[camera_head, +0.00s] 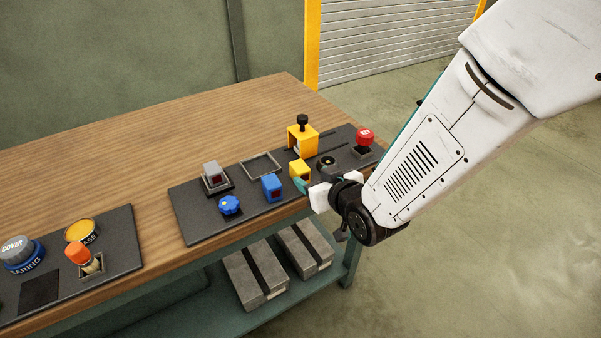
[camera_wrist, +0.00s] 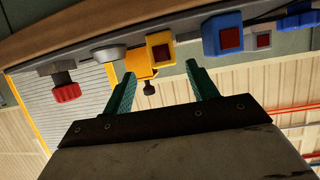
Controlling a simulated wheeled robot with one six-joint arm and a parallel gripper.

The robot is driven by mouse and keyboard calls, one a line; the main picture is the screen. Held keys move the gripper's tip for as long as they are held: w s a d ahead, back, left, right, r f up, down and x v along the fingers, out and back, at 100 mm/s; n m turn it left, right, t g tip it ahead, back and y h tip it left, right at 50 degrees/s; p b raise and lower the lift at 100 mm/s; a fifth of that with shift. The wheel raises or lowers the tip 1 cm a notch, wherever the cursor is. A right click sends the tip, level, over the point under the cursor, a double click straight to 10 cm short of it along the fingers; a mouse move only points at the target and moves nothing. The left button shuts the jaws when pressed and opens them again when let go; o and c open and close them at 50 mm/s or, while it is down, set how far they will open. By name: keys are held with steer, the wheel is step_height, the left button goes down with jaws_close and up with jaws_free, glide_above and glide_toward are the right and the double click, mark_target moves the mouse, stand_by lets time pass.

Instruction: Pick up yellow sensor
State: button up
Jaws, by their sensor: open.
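The yellow sensor (camera_head: 300,170) is a small yellow block on the dark mat, near the table's right front edge. In the wrist view, the yellow sensor (camera_wrist: 160,47) shows a dark red square face and lies ahead of the gap between my fingertips. My gripper (camera_head: 309,183) is at the front right of the sensor, close to it. Its teal fingers (camera_wrist: 161,70) are open with nothing held between them. In the head view the gripper partly covers the mat beside the sensor, and the exact gap to the sensor is hard to tell.
A blue block (camera_head: 271,187) and blue knob (camera_head: 230,205) stand left of the sensor. A yellow bracket with a black knob (camera_head: 302,138) stands behind it, and a red button (camera_head: 364,137) is to the right. Grey boxes (camera_head: 254,275) lie on the lower shelf.

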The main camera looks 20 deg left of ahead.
mark_target(305, 173)
steer(key=x, duration=0.6)
steer(key=shift+w+a, duration=0.1)
steer(key=shift+a, duration=0.35)
steer(key=c, duration=1.1)
